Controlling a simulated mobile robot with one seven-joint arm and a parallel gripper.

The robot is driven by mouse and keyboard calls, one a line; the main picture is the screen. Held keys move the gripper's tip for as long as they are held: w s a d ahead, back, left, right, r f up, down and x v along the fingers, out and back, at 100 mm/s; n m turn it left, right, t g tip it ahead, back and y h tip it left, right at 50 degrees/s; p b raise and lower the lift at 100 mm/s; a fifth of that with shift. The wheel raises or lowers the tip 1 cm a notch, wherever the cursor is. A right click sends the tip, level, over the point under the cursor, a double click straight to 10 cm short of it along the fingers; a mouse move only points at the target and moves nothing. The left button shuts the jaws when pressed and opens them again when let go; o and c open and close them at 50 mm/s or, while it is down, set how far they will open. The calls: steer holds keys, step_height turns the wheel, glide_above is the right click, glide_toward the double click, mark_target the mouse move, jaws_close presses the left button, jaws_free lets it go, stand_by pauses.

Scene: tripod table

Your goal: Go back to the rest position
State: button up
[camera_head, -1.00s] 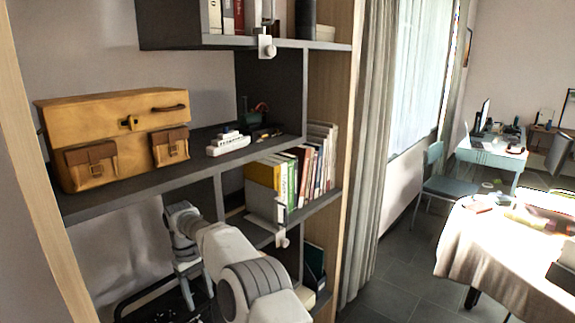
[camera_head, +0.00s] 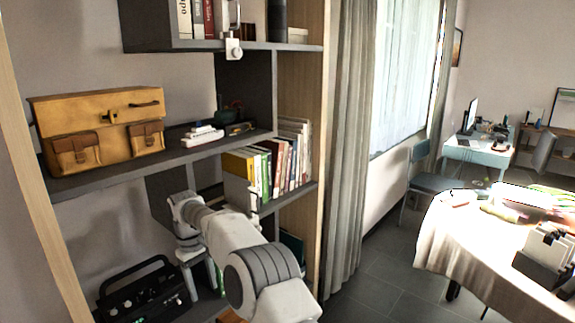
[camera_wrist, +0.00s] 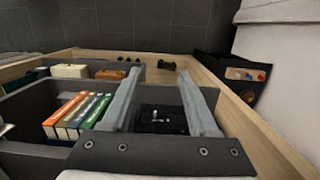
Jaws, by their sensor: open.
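My gripper's two grey fingers (camera_wrist: 160,82) stand wide apart in the wrist view, with nothing held between them. Beyond them lie the grey shelf panels and a dark box-like thing (camera_wrist: 160,118) with small white marks. A row of books (camera_wrist: 77,115) is left of the fingers, apart from them. In the head view my white arm reaches in front of the lower part of the shelf unit (camera_head: 215,148).
A yellow bag (camera_head: 97,135) sits on the middle shelf, with books (camera_head: 270,165) to the right. A black radio-like device (camera_head: 145,290) stands below. A curtain (camera_head: 350,150) and a cloth-covered table (camera_head: 450,240) are to the right. Floor (camera_head: 385,275) shows between them.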

steer(key=s+d+r+m+t+y, duration=0.15)
steer(key=s+d+r, duration=0.25)
steer(key=d+r, duration=0.65)
steer(key=s+d+r+m+t+h, duration=0.15)
steer(key=s+d+r, duration=0.25)
steer(key=d+r, duration=0.65)
steer(key=s+d+r+m+t+y, duration=0.1)
steer(key=s+d+r+m+t, duration=0.2)
steer(key=s+d, duration=0.65)
steer(key=s+d+f+m, duration=0.1)
steer(key=s+d+f, duration=0.1)
steer(key=s, duration=0.5)
steer(key=s+d+f+m, duration=0.2)
steer(key=s+d, duration=0.1)
steer(key=s, duration=0.4)
steer(key=shift+m, duration=0.3)
steer(key=shift+s+f, duration=0.1)
